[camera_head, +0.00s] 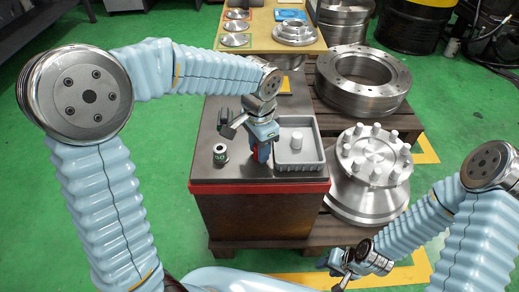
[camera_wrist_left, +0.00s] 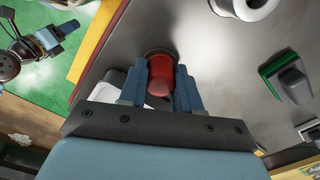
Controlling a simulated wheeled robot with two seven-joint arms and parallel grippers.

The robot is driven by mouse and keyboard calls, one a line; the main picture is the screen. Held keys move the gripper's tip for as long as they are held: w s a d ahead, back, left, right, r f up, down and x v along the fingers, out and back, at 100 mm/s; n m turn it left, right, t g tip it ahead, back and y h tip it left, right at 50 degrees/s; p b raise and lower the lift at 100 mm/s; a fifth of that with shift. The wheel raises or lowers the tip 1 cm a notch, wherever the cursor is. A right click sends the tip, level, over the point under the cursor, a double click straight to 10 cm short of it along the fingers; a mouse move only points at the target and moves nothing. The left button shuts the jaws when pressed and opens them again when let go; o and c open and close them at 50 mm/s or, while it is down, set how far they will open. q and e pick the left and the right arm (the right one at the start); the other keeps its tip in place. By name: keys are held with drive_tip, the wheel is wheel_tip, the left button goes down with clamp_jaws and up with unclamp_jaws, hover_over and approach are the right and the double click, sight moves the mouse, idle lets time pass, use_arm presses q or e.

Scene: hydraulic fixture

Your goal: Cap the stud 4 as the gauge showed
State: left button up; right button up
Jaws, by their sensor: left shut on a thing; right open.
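My left gripper (camera_head: 263,148) is shut on a red cap-like piece (camera_wrist_left: 159,78), held between its blue fingers over the dark bench top; the fingers also show in the left wrist view (camera_wrist_left: 161,92). In the head view the piece is mostly hidden by the gripper. A flange with several upright studs (camera_head: 375,155) stands right of the bench; I cannot tell which stud is number 4. A small cylinder with a green-marked face (camera_head: 220,155), perhaps the gauge, stands left of the gripper; its reading is too small to tell. My right gripper (camera_head: 340,264) is open and empty at the lower right.
A grey tray (camera_head: 299,164) holding a white cylinder (camera_head: 297,141) sits right of my left gripper. A dark block with green (camera_wrist_left: 287,78) lies on the bench top. A large metal ring (camera_head: 362,82) is behind the flange. The bench has a red front edge (camera_head: 260,187).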

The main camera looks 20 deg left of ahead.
use_arm(q)
drive_tip(key=shift+r+p, duration=2.05)
drive_tip(key=shift+r, duration=0.4)
